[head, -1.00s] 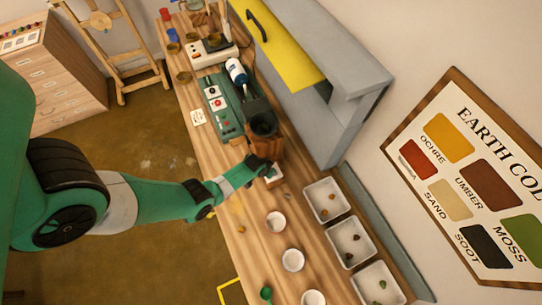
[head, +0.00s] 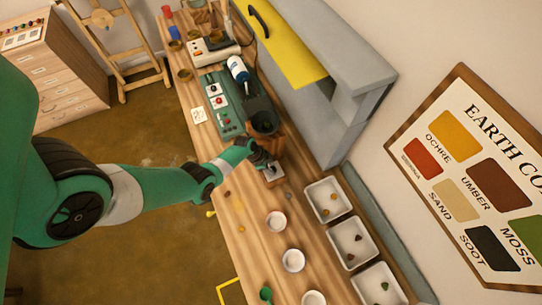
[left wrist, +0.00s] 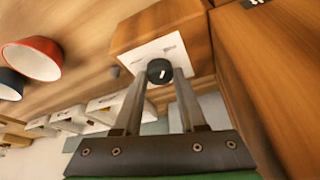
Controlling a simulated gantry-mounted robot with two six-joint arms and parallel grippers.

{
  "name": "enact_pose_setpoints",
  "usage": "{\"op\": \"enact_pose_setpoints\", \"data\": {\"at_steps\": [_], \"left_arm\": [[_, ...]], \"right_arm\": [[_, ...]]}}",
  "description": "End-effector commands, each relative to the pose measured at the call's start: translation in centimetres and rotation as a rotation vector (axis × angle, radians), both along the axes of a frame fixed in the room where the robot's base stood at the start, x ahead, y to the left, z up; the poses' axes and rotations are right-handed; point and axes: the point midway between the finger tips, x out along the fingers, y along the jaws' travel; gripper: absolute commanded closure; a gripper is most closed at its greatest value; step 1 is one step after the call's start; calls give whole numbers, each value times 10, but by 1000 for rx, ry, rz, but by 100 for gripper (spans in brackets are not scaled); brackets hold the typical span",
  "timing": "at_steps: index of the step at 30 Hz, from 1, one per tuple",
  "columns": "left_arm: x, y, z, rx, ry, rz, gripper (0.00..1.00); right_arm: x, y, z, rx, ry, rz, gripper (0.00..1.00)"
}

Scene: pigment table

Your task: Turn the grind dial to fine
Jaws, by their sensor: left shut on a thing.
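The grind dial (left wrist: 159,68) is a black round knob with a short white pointer mark, on a white plate (left wrist: 150,52) fixed to a wooden block (left wrist: 157,24). The mark points nearly straight up in the left wrist view. Fine labels on the plate are too blurred to read. My left gripper (left wrist: 161,76) is shut on the dial, one finger on each side.
White trays (head: 327,200) with small lumps stand along the wall side. A green panel with buttons (head: 227,115) and a grey cabinet with a yellow door (head: 283,45) lie beyond the grinder.

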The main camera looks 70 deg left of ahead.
Motion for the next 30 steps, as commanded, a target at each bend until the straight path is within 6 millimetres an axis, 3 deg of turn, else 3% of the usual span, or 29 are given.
{"op": "enact_pose_setpoints", "data": {"at_steps": [20, 21, 25, 30], "left_arm": [[-1, 1, -2, 3, 3, -64, 100], [-1, 1, -2, 3, 3, -64, 53], [-1, 1, -1, 2, 3, -63, 30], [0, 1, -1, 2, 2, -63, 30]], "right_arm": [[0, 0, 1, 0, 0, 0, 100], [0, 0, 1, 0, 0, 0, 100], [0, 0, 1, 0, 0, 0, 100], [0, 0, 1, 0, 0, 0, 100]]}}
